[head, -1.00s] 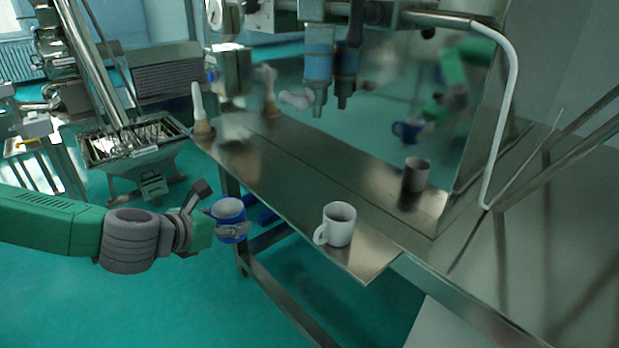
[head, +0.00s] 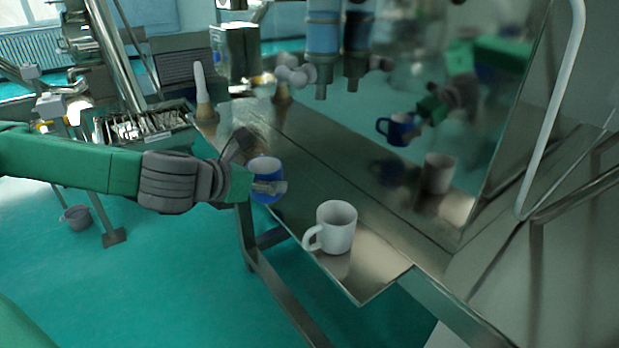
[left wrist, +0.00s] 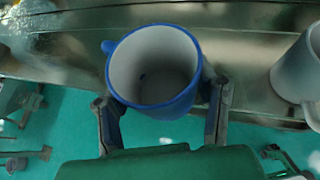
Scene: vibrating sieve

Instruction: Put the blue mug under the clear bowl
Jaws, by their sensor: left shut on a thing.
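The blue mug (head: 265,185), white inside, is upright in my left gripper (head: 256,166). In the left wrist view the blue mug (left wrist: 155,68) sits between the two fingers, which are shut on its sides, with its handle at upper left. It is at the near edge of the steel table, and I cannot tell whether it touches the table. A blurred, see-through shape (head: 240,120) further along the table, left of the mug, may be the clear bowl; its outline is hard to make out. My right gripper is not in view.
A white mug (head: 336,228) stands on the table's (head: 372,272) near corner, right of the blue mug. A shiny panel behind the table reflects the mugs and my arm. Blue-banded nozzles (head: 323,50) hang above. A white-topped brush-like thing (head: 200,85) stands at the far end.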

